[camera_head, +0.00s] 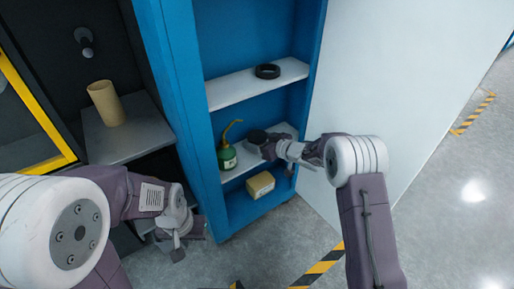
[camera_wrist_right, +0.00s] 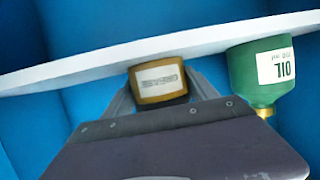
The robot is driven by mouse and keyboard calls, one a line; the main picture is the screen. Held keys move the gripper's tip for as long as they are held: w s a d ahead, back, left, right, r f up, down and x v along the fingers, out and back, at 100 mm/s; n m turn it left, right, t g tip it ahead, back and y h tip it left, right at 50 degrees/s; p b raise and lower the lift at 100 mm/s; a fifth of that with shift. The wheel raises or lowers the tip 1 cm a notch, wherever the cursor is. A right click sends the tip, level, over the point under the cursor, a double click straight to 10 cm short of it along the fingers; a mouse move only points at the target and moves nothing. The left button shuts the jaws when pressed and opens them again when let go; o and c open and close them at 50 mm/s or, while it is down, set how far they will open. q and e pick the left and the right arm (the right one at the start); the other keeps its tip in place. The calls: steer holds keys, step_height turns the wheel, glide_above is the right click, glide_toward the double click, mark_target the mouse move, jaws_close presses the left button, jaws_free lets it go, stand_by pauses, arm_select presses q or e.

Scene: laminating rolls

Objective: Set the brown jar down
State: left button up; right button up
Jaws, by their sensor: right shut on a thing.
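The brown jar (camera_wrist_right: 160,82) has a pale label and a dark lid. In the head view it shows as a dark round shape (camera_head: 257,138) at the middle shelf (camera_head: 232,172) of the blue cabinet. My right gripper (camera_head: 272,146) is shut on the jar, with one finger on each side in the right wrist view. That view is upside down, and the jar's base is at the white shelf's edge; I cannot tell whether it bears on the shelf. My left gripper (camera_head: 188,242) hangs low at the left, empty, its fingers apart.
A green oil can (camera_head: 228,155) stands just left of the jar; it also shows in the right wrist view (camera_wrist_right: 262,72). A black ring (camera_head: 267,71) lies on the upper shelf. A tan box (camera_head: 260,185) sits below. A cardboard tube (camera_head: 106,103) stands at the left.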

steer(key=shift+r, duration=0.2)
steer(key=shift+f, duration=0.1)
steer(key=o, duration=1.6)
steer(key=shift+f, duration=0.1)
steer(key=shift+o, duration=0.2)
